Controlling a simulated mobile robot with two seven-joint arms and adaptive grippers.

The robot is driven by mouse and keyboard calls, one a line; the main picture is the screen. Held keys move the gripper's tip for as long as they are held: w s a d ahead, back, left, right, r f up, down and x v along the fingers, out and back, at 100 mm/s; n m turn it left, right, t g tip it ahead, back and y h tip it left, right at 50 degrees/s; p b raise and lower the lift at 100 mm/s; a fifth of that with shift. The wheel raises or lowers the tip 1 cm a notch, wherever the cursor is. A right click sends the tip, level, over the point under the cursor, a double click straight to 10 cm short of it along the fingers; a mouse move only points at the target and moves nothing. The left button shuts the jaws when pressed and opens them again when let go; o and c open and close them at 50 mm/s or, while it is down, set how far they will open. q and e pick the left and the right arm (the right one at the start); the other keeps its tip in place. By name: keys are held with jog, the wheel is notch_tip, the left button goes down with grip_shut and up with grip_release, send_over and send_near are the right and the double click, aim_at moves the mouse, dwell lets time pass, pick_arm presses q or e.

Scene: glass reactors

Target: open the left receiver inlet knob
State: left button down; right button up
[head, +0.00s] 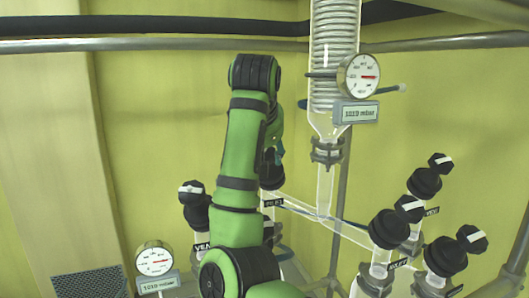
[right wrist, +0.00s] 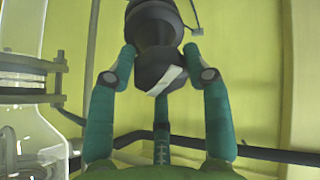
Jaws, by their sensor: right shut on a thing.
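The left receiver inlet knob is black and sits at a glass tube by an inlet label (head: 273,202); in the head view my green right arm covers part of its black body (head: 271,178). In the right wrist view the black knob (right wrist: 160,72) with a white bar stands between the fingers, the bar tilted up to the right. My right gripper (right wrist: 160,56) is shut on it, a fingertip against each side. In the head view the right gripper (head: 277,150) is mostly hidden behind its arm. My left gripper is not in view.
A black vent knob (head: 193,194) stands left of my arm. Several black knobs (head: 410,209) stand at right. A coiled glass condenser (head: 334,60) with a round gauge (head: 359,75) hangs above. Another gauge (head: 155,259) is low at left. Metal rails (head: 160,44) cross the top.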

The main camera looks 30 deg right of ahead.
jog(key=n+y, duration=0.1)
jog(key=n, duration=0.6)
jog(key=shift+n+y, duration=0.3)
jog(key=shift+y, duration=0.1)
jog(key=n+g, duration=0.1)
jog(key=n, duration=0.2)
jog(key=shift+f+n+y, duration=0.1)
jog(key=shift+n+y, duration=0.2)
jog(key=shift+n+g, duration=0.3)
jog(key=shift+n, duration=1.2)
jog(key=shift+f, duration=0.1)
jog(key=o, duration=1.1)
jog(key=shift+r, duration=0.2)
